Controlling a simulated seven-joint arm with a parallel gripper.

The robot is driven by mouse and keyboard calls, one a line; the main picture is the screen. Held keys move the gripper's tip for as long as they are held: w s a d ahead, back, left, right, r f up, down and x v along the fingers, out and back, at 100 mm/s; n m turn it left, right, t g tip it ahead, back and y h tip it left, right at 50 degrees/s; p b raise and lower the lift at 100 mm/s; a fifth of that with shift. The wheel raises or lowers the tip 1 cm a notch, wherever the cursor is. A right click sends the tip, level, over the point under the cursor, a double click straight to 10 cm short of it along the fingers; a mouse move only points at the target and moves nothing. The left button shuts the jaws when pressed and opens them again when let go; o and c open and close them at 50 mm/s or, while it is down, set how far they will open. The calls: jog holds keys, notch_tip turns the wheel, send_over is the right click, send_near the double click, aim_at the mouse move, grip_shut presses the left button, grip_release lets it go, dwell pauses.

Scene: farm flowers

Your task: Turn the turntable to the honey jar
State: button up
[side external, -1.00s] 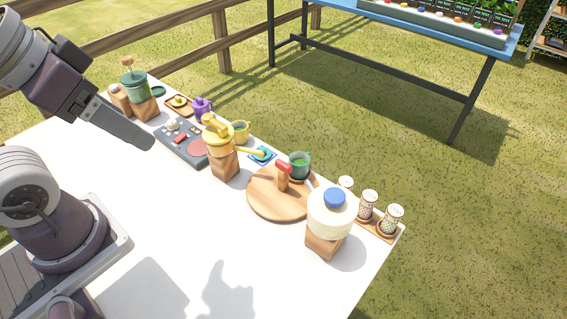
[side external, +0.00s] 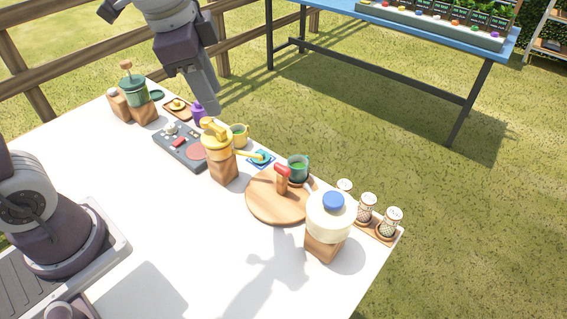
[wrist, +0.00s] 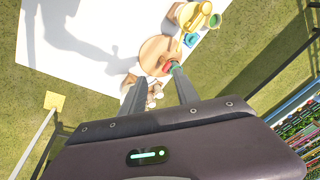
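The round wooden turntable (side external: 262,208) lies on the white table, with an upright red-topped handle (side external: 283,172) near its back edge. A green cup (side external: 298,168) stands at its back rim. In the wrist view, the turntable (wrist: 155,52) and red handle top (wrist: 170,65) show beyond my fingers. I cannot tell for certain which item is the honey jar; a yellow-topped dispenser (side external: 217,143) stands on a wooden block left of the turntable. My gripper (side external: 213,112) is raised, apart from everything, above the back side of the table. In the wrist view its fingers (wrist: 155,77) are spread and empty.
A cream jar with a blue cap (side external: 329,217) stands on a block in front of the turntable. Several shakers sit on a small tray (side external: 383,236) at right. A dark control board (side external: 176,150) and green canister (side external: 132,92) stand left. The table's front is clear.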

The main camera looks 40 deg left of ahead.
jog(key=w+d+f+m+g, duration=0.1)
jog(key=w+f+m, duration=0.2)
jog(key=w+f, duration=0.25)
jog(key=m+g, duration=0.2)
jog(key=m, duration=0.4)
send_over(282, 166)
notch_tip(282, 166, down, 12)
jog(key=shift+s+r, duration=0.1)
jog(key=shift+r, duration=0.1)
jog(key=shift+m, duration=0.3)
notch_tip(282, 166, down, 7)
jog(key=shift+f, duration=0.1)
grip_shut()
